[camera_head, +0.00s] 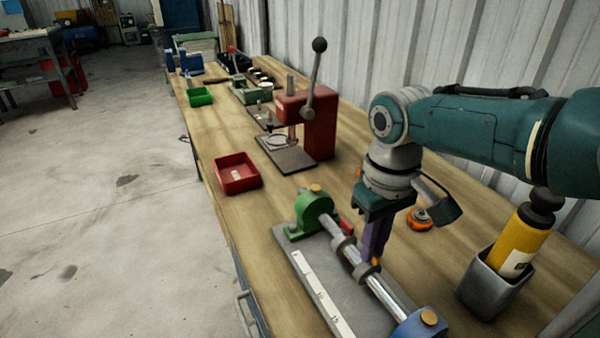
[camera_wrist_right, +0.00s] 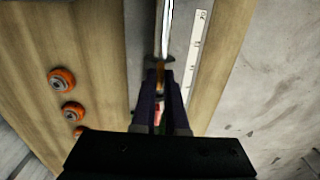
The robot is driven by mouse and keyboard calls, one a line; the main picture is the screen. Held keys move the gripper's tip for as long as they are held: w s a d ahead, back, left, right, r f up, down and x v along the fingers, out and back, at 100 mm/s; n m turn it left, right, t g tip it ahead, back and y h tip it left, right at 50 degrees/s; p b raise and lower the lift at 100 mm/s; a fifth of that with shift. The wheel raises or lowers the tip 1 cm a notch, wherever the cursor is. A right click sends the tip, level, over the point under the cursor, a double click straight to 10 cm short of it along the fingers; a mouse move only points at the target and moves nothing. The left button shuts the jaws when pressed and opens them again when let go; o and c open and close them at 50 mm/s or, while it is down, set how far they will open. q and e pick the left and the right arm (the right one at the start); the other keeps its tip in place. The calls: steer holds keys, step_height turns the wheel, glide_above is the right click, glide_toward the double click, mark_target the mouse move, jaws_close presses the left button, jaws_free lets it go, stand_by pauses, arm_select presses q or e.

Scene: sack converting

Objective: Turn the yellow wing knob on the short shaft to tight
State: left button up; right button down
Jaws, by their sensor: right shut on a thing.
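A metal shaft (camera_head: 388,293) runs between a green end block (camera_head: 312,212) and a blue end block (camera_head: 418,327), with grey collars (camera_head: 343,243) on it. My right gripper (camera_head: 374,256) reaches down from above onto the collar nearer the blue block. Its dark fingers are shut on a small yellow-orange knob (camera_head: 376,262), which also shows between the fingertips in the right wrist view (camera_wrist_right: 160,90). The fingers hide most of the knob, so its angle cannot be told. Yellow knobs also top the green block (camera_head: 314,188) and the blue block (camera_head: 429,317). My left gripper is out of view.
A white scale strip (camera_head: 321,296) lies along the grey base plate. A red lever (camera_head: 347,227) sits behind the shaft. Orange rings (camera_head: 419,219), a grey holder (camera_head: 492,287) with a yellow bottle, a red tray (camera_head: 237,174) and a red lever press (camera_head: 309,122) stand around.

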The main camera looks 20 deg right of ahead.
steer(key=c, duration=0.9)
jaws_free()
steer(key=shift+c, duration=0.2)
step_height(320, 180, up, 10)
steer(key=p, duration=0.4)
